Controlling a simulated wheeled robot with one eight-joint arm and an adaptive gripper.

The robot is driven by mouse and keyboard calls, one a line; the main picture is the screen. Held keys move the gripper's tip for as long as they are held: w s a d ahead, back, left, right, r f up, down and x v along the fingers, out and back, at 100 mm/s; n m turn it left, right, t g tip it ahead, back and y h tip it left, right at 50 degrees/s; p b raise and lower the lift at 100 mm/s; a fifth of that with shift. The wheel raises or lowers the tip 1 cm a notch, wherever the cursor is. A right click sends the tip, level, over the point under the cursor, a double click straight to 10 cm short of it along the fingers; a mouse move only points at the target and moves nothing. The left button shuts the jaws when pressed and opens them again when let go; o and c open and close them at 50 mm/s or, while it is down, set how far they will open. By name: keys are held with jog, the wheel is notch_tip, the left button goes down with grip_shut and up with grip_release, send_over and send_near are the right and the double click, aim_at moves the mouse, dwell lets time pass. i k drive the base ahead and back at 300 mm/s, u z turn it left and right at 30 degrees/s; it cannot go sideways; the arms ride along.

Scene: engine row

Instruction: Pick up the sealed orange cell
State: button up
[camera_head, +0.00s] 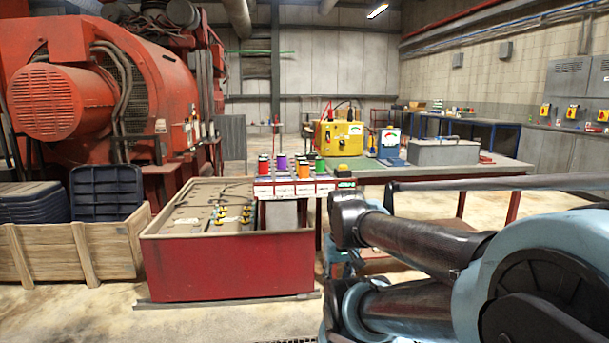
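A small group of coloured cells stands upright on white-fronted boxes at the middle of the head view. The orange cell (304,169) seems to be the orange-topped one in the front row, between a purple cell (282,161) and a green cell (320,165). A red cell (264,164) stands at the left end. The cells are too small to tell a seal or read their labels. My arm's dark and pale blue links fill the lower right, apart from the cells. I cannot make out my gripper's fingers.
A red-sided tank (230,265) stands below and left of the cells. Behind them, a green-topped bench (450,170) carries a yellow instrument box (338,138) and a grey case (443,152). A wooden crate (50,250) stands at left, before a large red engine (70,100).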

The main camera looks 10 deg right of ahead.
aim_at(303, 166)
jog(key=i, duration=1)
